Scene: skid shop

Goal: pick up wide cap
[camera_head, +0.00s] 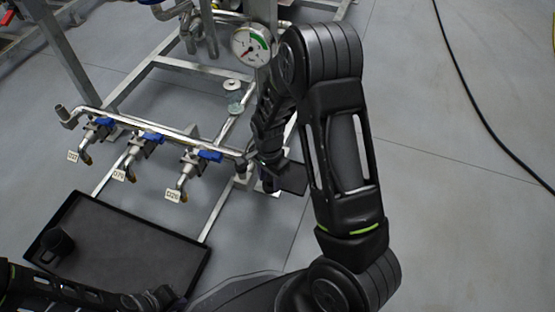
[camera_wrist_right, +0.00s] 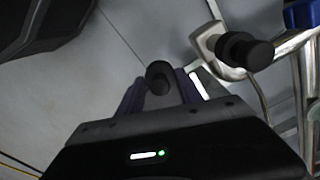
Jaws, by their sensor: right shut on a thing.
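My right gripper (camera_wrist_right: 160,95) is in the right wrist view with its purple-grey fingers closed on a dark, round-ended piece (camera_wrist_right: 160,74) that looks like the wide cap. Most of that piece is hidden between the fingers. In the head view my right gripper (camera_head: 268,182) is beside the right end of the skid's valve pipe, and the held piece cannot be made out. Another black cap-like part (camera_wrist_right: 246,51) is on a metal fitting to the right of the fingers, apart from them. My left arm lies along the lower left edge of the head view; its fingers cannot be made out.
A black tray (camera_head: 120,236) lies at lower left with a dark cylinder (camera_head: 57,242) at its left side. The metal pipe (camera_head: 160,128) carries tagged taps with blue handles. A pressure gauge (camera_head: 251,46) stands above. Open floor (camera_head: 440,200) is at right, with a black cable (camera_head: 470,90).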

